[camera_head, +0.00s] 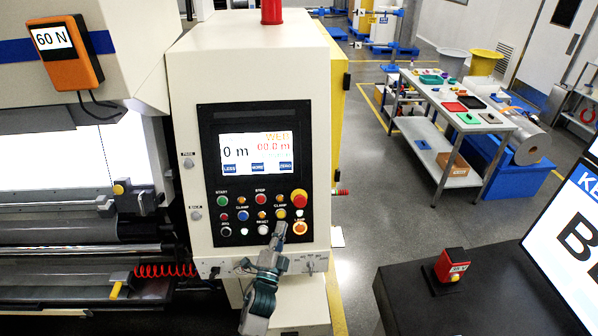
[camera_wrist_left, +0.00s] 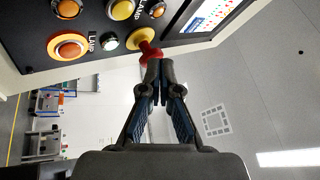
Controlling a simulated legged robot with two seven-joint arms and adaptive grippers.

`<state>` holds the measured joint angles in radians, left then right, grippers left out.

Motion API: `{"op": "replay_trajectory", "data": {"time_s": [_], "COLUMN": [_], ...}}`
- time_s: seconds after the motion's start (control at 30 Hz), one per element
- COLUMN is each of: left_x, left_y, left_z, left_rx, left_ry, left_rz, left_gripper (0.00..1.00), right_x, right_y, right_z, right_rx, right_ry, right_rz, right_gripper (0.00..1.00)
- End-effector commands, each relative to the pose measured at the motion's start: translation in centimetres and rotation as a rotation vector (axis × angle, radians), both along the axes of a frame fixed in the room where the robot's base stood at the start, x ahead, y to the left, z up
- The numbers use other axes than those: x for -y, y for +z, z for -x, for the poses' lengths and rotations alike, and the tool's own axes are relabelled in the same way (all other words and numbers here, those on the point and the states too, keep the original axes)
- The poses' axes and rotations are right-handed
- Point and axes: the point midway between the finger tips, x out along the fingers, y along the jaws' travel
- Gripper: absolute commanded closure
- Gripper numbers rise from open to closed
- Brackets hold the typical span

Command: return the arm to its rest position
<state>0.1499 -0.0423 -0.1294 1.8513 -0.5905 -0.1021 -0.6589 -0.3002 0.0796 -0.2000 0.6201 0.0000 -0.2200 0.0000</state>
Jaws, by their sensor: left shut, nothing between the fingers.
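My left gripper (camera_head: 279,232) is in front of the lower part of the control panel (camera_head: 205,190) on the cream machine cabinet. Its fingers are shut with nothing between them. The left wrist view shows the closed fingertips (camera_wrist_left: 155,66) close to the red and yellow mushroom knob (camera_wrist_left: 143,40); I cannot tell whether they touch it. In the head view this knob (camera_head: 299,198) sits at the panel's right side, above the lamp button (camera_head: 300,228). The panel screen (camera_head: 257,154) is lit and reads 0 m. My right gripper is not in view.
A roller machine (camera_head: 80,230) with a bright backlit panel stands at the left. A dark desk (camera_head: 430,295) with a small red box (camera_head: 451,268) and a monitor (camera_head: 570,240) is at the lower right. A steel trolley (camera_head: 455,135) with trays stands behind. Grey floor lies between.

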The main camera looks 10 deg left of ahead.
Motion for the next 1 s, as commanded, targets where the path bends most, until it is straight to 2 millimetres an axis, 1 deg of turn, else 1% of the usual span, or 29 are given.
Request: {"op": "replay_trajectory", "data": {"time_s": [0.07,0.17,0.27,0.3,0.37,0.4,0.47,0.5,0.57,0.6,0.7,0.8,1.0], "left_x": [-0.1,-0.8,-2.5,-3.4,-4.6,-5.2,-5.8,-6.1,-6.2,-6.2,-6.0,-5.7,-5.2], "left_y": [-0.1,-1.5,-5.2,-7.4,-10.9,-13.2,-16.6,-18.4,-20.8,-22.0,-24.1,-25.4,-26.7], "left_z": [0.0,0.6,2.3,3.5,6.0,7.9,11.2,13.5,16.7,18.7,23.2,27.0,33.8], "left_rx": [-0.003,-0.056,-0.202,-0.285,-0.424,-0.52,-0.666,-0.757,-0.88,-0.95,-1.099,-1.216,-1.415], "left_ry": [0.001,0.011,0.042,0.062,0.097,0.123,0.166,0.196,0.239,0.268,0.33,0.385,0.488], "left_rz": [0.003,0.045,0.162,0.23,0.342,0.419,0.531,0.598,0.684,0.73,0.819,0.88,0.963], "left_gripper": [1.0,1.0,1.0,1.0,1.0,1.0,1.0,1.0,1.0,1.0,1.0,1.0,1.0], "right_x": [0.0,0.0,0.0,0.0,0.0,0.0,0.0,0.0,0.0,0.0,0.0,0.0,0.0], "right_y": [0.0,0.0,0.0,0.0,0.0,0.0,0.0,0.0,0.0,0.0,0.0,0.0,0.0], "right_z": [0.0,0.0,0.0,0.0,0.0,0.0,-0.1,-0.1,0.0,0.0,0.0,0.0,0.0], "right_rx": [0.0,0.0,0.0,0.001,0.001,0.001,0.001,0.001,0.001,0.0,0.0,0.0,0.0], "right_ry": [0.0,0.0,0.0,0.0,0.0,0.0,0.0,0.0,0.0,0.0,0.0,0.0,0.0], "right_rz": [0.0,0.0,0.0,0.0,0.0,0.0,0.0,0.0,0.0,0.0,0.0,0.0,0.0], "right_gripper": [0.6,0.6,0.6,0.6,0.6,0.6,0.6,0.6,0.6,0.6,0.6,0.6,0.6]}}
